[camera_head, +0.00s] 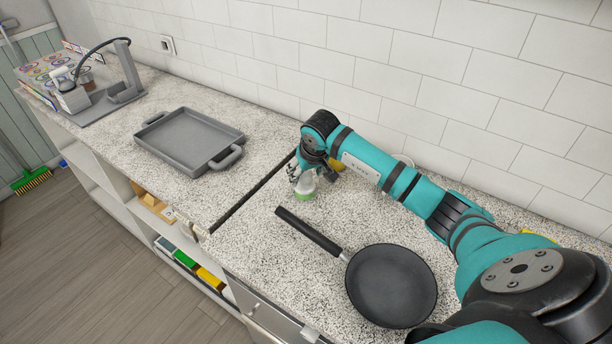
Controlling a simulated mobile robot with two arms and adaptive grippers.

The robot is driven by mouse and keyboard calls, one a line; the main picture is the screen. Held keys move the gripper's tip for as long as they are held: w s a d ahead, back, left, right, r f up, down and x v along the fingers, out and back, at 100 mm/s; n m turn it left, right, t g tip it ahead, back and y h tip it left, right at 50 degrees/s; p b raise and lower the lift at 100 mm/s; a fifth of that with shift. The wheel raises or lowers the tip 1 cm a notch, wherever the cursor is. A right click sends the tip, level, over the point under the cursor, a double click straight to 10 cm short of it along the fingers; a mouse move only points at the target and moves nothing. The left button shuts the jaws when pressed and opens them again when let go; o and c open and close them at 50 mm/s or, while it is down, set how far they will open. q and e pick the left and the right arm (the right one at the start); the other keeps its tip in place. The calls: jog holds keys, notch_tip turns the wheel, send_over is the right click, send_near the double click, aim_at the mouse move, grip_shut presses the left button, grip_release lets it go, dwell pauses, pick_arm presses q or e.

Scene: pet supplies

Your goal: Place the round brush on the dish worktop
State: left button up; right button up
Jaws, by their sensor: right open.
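A small round object with a white top and a green lower edge (306,192), which looks like the round brush, stands on the speckled worktop (265,245) near the gap between two counters. My right gripper (303,177) is open, directly above and around its top. The arm hides part of the contact, so I cannot tell if the fingers touch it. Another speckled worktop (195,195) lies left of the gap; which one is the dish worktop is not clear. My left gripper is not in view.
A black frying pan (391,286) lies in front of my right arm, its handle pointing toward the brush. A grey two-handled tray (190,139) sits on the left worktop. A grey stand (122,82) is further back. A tiled wall (300,55) bounds the counters.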

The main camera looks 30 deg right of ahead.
jog(key=b+v, duration=0.2)
jog(key=v, duration=0.8)
jog(key=shift+s+r, duration=0.25)
jog(key=shift+r, duration=0.1)
jog(key=shift+f, duration=0.1)
